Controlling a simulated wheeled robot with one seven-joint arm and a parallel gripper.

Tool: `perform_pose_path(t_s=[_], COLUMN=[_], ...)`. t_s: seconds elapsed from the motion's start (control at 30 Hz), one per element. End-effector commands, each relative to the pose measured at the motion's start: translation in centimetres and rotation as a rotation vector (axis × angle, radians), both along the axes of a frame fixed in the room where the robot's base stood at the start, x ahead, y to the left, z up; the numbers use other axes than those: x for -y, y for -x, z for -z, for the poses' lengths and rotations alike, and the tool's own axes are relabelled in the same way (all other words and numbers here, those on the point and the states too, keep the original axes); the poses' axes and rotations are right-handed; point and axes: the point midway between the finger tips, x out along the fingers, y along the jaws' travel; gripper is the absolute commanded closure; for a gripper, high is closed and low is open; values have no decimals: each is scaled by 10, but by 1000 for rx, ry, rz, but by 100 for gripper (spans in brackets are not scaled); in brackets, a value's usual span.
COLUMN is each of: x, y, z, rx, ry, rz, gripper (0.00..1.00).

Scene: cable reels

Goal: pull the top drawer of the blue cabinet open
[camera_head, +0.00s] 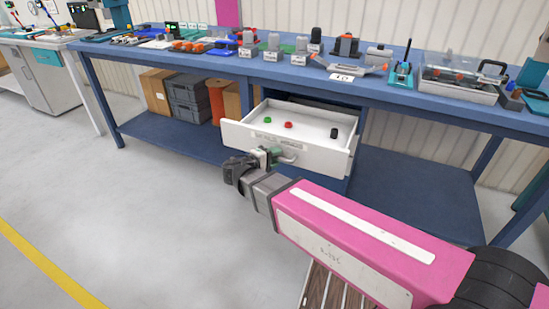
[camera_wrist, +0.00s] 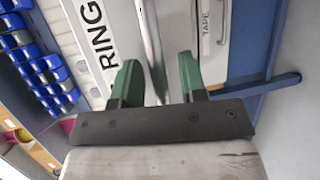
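The top drawer (camera_head: 305,155) of the blue cabinet (camera_head: 333,186) is white and stands pulled well out from under the bench. Small green, red and dark items lie inside it. Its metal bar handle (camera_head: 286,158) is on the front. My gripper (camera_head: 270,156) is at this handle. In the wrist view, the handle (camera_wrist: 152,45) runs between the two green fingers of my gripper (camera_wrist: 158,75). A gap shows beside the bar, so the fingers look apart, around the bar and not clamped on it. Part of the drawer label shows "RING".
A lower drawer front marked "TAPE" (camera_wrist: 213,35) shows in the wrist view. The blue workbench (camera_head: 225,62) above carries many tools and parts. Grey crates (camera_head: 187,97) and cardboard boxes stand on its lower shelf. The floor (camera_head: 140,215) at left is clear.

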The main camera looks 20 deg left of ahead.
Motion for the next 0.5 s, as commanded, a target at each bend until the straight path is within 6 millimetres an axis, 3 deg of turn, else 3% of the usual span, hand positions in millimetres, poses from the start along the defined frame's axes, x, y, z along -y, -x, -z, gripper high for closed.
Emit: perform_pose_path(t_s=[0.27, 0.5], x=[-1, -13], y=[2, 25], z=[0, -5], rx=[0, 0], ry=[0, 0], rz=[0, -2], gripper=[61, 61])
